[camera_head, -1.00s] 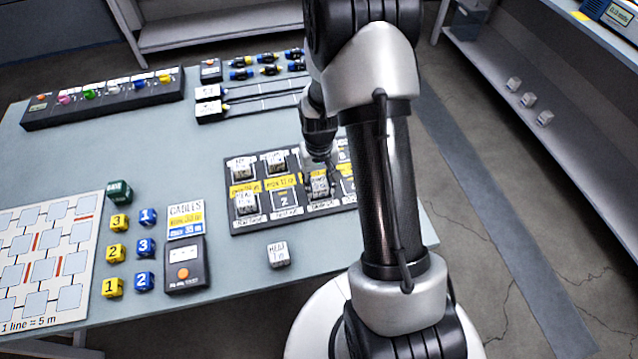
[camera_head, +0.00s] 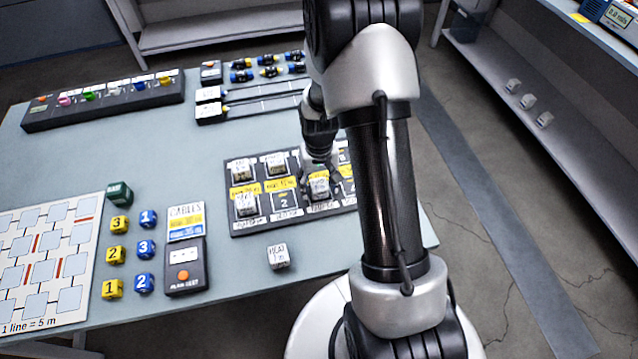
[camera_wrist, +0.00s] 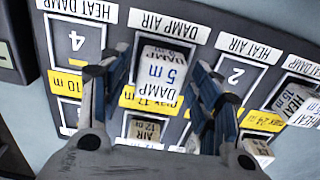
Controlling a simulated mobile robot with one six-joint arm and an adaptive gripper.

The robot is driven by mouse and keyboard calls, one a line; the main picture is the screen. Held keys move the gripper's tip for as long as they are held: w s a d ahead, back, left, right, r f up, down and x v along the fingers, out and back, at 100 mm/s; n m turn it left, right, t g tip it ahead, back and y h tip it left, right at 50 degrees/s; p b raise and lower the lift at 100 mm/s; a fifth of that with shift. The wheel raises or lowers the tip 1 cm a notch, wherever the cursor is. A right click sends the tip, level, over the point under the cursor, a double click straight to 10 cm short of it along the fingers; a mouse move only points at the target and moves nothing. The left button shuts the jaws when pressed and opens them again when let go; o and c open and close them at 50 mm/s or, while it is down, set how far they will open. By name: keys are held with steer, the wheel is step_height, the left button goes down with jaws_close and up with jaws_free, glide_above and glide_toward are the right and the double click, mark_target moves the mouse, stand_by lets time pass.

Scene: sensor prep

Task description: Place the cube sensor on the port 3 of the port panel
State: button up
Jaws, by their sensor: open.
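The cube sensor (camera_wrist: 163,70), white and labelled "DAMP 5 m", sits in the front row of the port panel (camera_head: 240,218). In the wrist view it stands between the ports marked 4 and 2, over the "DAMP AIR" label, and hides its own port number. It also shows in the head view (camera_head: 319,186). My gripper (camera_wrist: 158,66) is open, with one finger on each side of the cube and gaps visible. In the head view my gripper (camera_head: 319,172) is right at the cube, partly hidden by my arm. Whether the cube is fully seated is hard to tell.
Other cubes stand on the panel, including a "HEAT" cube (camera_head: 246,205) at the front left and an "AIR" cube (camera_wrist: 145,130) behind. Port 2 (camera_head: 285,202) is empty. A loose "HEAT" cube (camera_head: 278,256) lies on the table before the panel. A tester (camera_head: 185,267) stands left.

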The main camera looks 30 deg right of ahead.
step_height(320, 180, up, 12)
steer(key=p, duration=0.4)
step_height(320, 180, up, 10)
steer(key=t, duration=0.1)
glide_above(319, 185)
steer(key=s+a, duration=0.2)
steer(key=a, duration=0.2)
steer(key=s+a+r+n+t, duration=0.1)
steer(key=s+a+r, duration=0.3)
steer(key=s+r, duration=0.2)
steer(key=s+a+r+n+t, duration=0.2)
steer(key=s+a+r, duration=0.2)
steer(key=s, duration=0.7)
step_height(319, 185, up, 3)
steer(key=shift+s+a+f+t, duration=0.1)
steer(key=shift+s+a+t, duration=0.1)
steer(key=shift+s+t, duration=0.1)
